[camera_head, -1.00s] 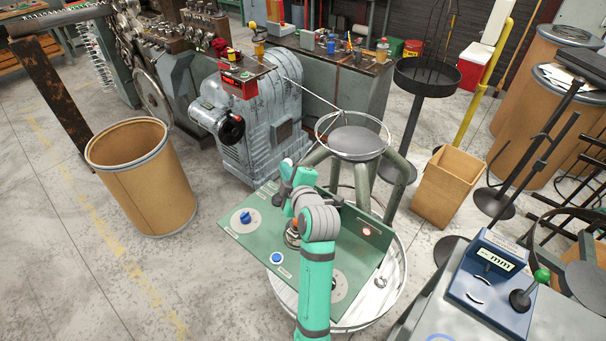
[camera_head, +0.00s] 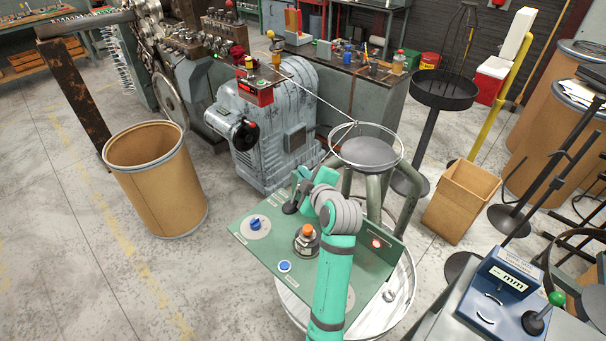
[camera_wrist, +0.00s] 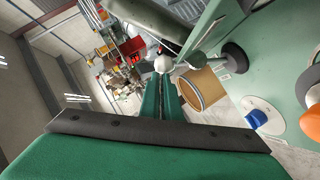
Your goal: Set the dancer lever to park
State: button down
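A pale ball knob (camera_wrist: 163,64) shows just past my fingertips in the wrist view. I take it for the dancer lever's end, but cannot be sure. My gripper (camera_wrist: 163,83) has its two green fingers close together, with a narrow gap. The tips overlap the ball's lower edge in the picture; contact is unclear. In the head view, my teal wrist hides the fingers, at the far edge of the green control panel (camera_head: 262,265). A dark round piece (camera_wrist: 235,58) lies right of the fingers in the wrist view. The lever's label and park mark are not readable.
The panel carries a blue knob (camera_head: 255,224), an orange-topped button (camera_head: 308,231) and a blue button (camera_head: 285,266). The grey coiler housing (camera_head: 280,135) and a wire ring (camera_head: 398,150) stand behind. A fibre drum (camera_head: 160,190) stands left; floor shows between drum and panel.

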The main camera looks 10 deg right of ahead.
jog(key=shift+d+f, duration=0.15)
jog(key=shift+f, duration=0.05)
jog(key=s+a+r, duration=0.1)
jog(key=s+r, duration=0.5)
jog(key=s, duration=0.5)
jog(key=shift+s+a, duration=0.35)
jog(key=shift+s, duration=0.05)
